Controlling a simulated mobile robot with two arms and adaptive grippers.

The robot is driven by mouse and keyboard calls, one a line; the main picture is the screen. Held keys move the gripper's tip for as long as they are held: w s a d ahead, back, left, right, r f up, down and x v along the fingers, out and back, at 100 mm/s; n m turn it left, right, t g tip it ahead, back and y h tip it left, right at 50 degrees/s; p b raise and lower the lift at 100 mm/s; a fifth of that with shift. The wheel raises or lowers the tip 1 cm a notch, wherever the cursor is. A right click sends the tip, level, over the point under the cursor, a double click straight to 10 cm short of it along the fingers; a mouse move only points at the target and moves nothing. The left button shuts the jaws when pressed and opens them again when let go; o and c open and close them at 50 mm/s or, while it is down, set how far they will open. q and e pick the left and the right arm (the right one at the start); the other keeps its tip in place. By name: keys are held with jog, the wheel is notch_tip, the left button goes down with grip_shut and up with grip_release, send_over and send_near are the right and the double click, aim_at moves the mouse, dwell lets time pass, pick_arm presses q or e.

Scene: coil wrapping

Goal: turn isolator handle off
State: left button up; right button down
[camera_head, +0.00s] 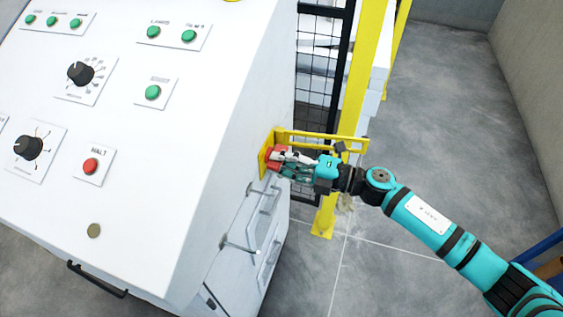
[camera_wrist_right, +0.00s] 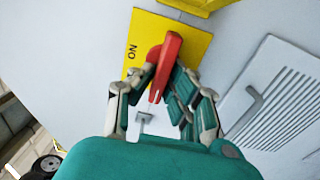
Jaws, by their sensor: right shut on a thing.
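The isolator handle (camera_wrist_right: 167,62) is red and sits on a yellow plate (camera_wrist_right: 194,43) with the word "ON" on it, in the right wrist view. In the head view the red handle (camera_head: 270,155) shows on the side face of the white cabinet (camera_head: 215,150), partly covered by my gripper. My right gripper (camera_wrist_right: 163,85) is shut on the handle, with its fingers on both sides of it. In the head view the right gripper (camera_head: 284,162) reaches the handle from the right. My left gripper is in neither view.
A vented panel (camera_wrist_right: 277,97) lies right of the handle in the wrist view. A yellow post (camera_head: 357,90) and black mesh fence (camera_head: 318,65) stand behind my gripper. The cabinet top holds green buttons, black knobs and a red HALT button (camera_head: 91,166). Grey floor is open at right.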

jog(key=shift+f, duration=0.1)
dwell(0.3)
jog(key=c, duration=1.3)
grip_release()
jog(key=shift+c, duration=0.2)
jog(key=v, duration=1.2)
